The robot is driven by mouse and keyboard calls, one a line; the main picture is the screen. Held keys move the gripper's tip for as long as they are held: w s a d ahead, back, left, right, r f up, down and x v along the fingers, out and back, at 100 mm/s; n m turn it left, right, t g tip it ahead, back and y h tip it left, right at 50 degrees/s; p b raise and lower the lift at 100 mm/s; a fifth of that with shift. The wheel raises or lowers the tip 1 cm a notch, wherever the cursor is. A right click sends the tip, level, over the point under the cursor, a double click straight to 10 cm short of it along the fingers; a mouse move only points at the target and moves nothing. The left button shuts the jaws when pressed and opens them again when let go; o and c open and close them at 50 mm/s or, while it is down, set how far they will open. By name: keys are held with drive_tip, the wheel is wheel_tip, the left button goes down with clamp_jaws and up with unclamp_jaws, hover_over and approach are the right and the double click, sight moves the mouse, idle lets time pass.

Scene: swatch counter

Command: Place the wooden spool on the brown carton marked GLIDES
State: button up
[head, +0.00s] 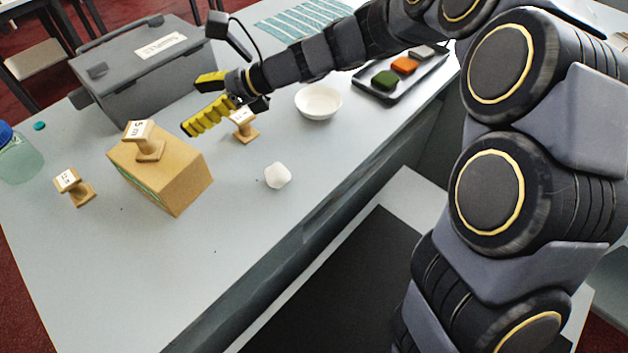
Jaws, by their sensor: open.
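Three wooden spools with white labels show in the head view. One spool (150,147) stands on top of the brown carton (176,190), near its back left. Another spool (82,196) stands on the counter left of the carton. A third spool (246,134) stands on the counter right of the carton, partly hidden by my gripper. The carton has a green stripe on its left side; no GLIDES marking is readable. My gripper (190,106) has yellow fingers spread open and empty. It appears above the counter, behind and right of the carton, near the third spool.
A grey case (150,86) stands behind the carton. A white bowl (318,104), a white lump (277,176) and a dark tray (418,84) with coloured pieces lie to the right. A jar (20,160) stands far left. The front left counter is clear.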

drive_tip(key=s+d+f+n+g+h, duration=0.1)
drive_tip(key=s+d+f+n+h, duration=0.2)
drive_tip(key=s+d+n+h, duration=1)
drive_tip(key=s+d+n, duration=0.5)
drive_tip(key=s+d, duration=0.7)
drive_tip(key=s, duration=0.1)
drive_tip(key=shift+s+g+h, duration=0.25)
drive_tip(key=shift+g+h, duration=0.05)
drive_tip(key=shift+g, duration=0.1)
